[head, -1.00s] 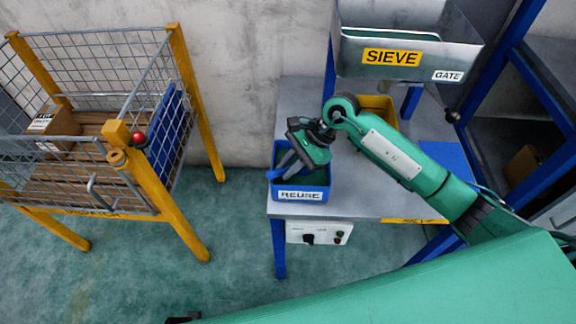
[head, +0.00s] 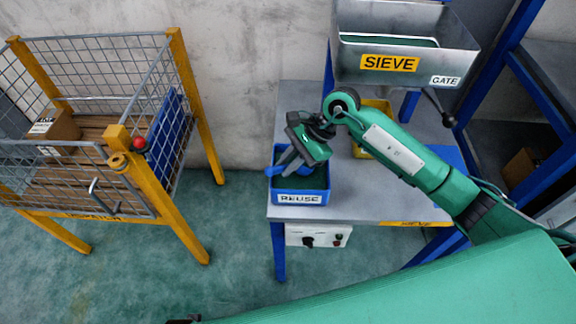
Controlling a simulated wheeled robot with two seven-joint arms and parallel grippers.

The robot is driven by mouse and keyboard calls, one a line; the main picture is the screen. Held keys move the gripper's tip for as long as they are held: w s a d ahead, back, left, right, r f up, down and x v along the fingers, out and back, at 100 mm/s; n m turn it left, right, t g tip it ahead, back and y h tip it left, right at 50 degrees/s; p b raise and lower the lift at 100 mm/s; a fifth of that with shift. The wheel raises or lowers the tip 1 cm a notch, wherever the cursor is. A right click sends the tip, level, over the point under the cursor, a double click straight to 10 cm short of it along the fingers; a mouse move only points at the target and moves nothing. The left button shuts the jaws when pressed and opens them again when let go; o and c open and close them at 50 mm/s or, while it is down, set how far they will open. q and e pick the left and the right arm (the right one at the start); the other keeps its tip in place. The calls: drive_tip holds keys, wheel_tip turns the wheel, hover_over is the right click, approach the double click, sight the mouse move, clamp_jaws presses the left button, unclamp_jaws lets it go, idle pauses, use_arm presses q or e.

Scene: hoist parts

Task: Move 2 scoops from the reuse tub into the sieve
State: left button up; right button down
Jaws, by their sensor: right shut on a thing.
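The blue reuse tub (head: 301,198) stands at the left front of the grey bench, with dark green material inside. My right gripper (head: 284,168) reaches down into it, shut on a blue scoop (head: 304,171). The scoop's lower part is hidden by the fingers and the tub wall. The sieve (head: 460,62) is a grey metal hopper with a yellow label, raised above the back of the bench. A green surface shows inside its opening. My left gripper is not in view.
A yellow container (head: 380,108) stands under the sieve, partly behind my right arm. A gate lever (head: 440,106) hangs at the sieve's right. Blue posts flank the bench. A wire cage cart (head: 176,150) stands left, with clear floor between.

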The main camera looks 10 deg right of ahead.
drive_tip(key=shift+r+p, duration=0.85)
drive_tip(key=shift+r, duration=2.3)
